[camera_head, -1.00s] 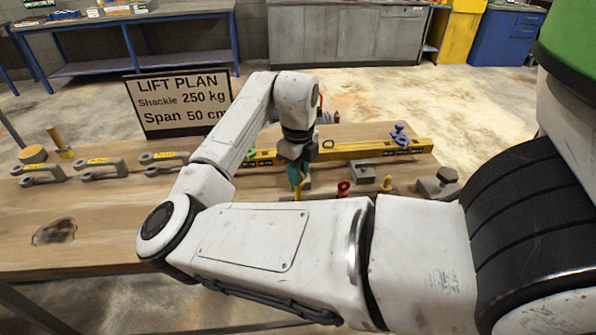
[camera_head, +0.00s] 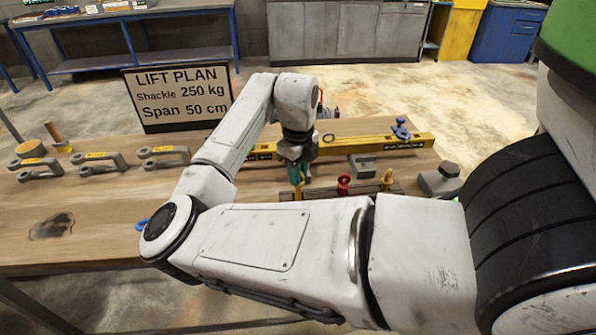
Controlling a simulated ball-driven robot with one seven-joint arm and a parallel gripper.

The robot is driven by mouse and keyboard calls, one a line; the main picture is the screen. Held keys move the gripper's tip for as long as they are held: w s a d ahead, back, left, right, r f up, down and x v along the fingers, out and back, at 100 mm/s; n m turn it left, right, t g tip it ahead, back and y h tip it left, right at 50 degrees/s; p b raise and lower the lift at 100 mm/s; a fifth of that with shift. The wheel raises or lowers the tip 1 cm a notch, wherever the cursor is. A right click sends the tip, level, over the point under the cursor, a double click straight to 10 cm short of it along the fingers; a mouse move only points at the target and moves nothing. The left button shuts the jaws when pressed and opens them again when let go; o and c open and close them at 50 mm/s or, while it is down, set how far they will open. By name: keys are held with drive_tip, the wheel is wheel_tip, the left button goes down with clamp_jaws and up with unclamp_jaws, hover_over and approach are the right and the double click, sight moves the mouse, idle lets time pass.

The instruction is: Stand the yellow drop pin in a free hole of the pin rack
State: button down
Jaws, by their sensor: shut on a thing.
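My gripper (camera_head: 298,178), with teal fingers, points down over the left end of the pin rack (camera_head: 322,192). It is shut on the yellow drop pin (camera_head: 298,194), of which only a short piece shows below the fingers. I cannot tell whether the pin's lower end is in a hole or just above the rack. The rack is a low dark bar, its near side hidden by my arm. A red pin (camera_head: 343,183) and another yellow pin (camera_head: 387,179) stand upright at the rack, to the right of my gripper. The holes cannot be made out.
A yellow beam (camera_head: 385,146) with a blue shackle (camera_head: 400,129) lies behind the rack. Grey blocks (camera_head: 362,167) and (camera_head: 440,180) are near its right end. Several grey shackles (camera_head: 100,161) and a sign (camera_head: 178,97) stand left.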

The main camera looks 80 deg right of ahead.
drive_tip(key=shift+f+b, duration=0.7)
drive_tip(key=shift+f, duration=0.5)
drive_tip(key=c, duration=1)
unclamp_jaws()
drive_tip(key=shift+o, duration=0.2)
drive_tip(key=shift+r, duration=0.15)
wheel_tip(320, 180, up, 11)
drive_tip(key=shift+f+b, duration=0.2)
drive_tip(key=shift+b, duration=0.1)
